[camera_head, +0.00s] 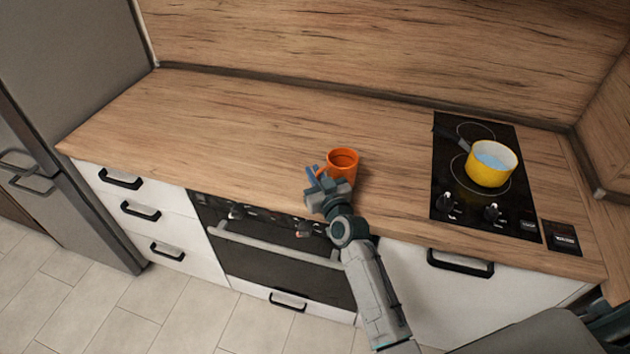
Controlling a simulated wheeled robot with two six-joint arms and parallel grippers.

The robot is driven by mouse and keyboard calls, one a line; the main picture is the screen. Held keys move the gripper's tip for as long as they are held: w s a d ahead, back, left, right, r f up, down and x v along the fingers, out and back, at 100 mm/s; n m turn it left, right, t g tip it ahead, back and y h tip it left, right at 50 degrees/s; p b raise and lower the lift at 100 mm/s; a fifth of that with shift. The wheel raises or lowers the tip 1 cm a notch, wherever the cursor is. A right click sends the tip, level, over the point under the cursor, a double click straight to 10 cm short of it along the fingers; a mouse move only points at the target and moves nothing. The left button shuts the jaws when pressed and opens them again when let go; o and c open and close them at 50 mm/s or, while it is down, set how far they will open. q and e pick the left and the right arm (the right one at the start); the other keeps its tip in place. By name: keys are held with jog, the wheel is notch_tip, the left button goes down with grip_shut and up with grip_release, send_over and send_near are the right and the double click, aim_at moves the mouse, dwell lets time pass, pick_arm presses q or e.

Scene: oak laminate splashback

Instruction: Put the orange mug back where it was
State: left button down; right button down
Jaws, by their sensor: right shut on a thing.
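The orange mug (343,161) is upright at the front part of the wooden counter, a little right of the middle. My right gripper (324,178) is at the mug's near left side and is shut on it, around where its handle shows. The gripper hides the lower near part of the mug, so I cannot tell whether its base touches the counter. My left gripper is not in view.
A yellow pot (489,164) with blue contents stands on the black cooktop (447,186) to the right. The wooden counter (220,125) is clear left of the mug. An oven (270,250) and drawers are below, with a grey fridge (75,80) at left.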

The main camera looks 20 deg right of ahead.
jog(key=shift+f, duration=0.4)
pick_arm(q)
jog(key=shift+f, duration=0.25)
pick_arm(e)
jog(key=shift+w+r, duration=0.1)
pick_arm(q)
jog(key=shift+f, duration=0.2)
pick_arm(e)
jog(key=c, duration=1.5)
grip_release()
jog(key=shift+f, duration=0.2)
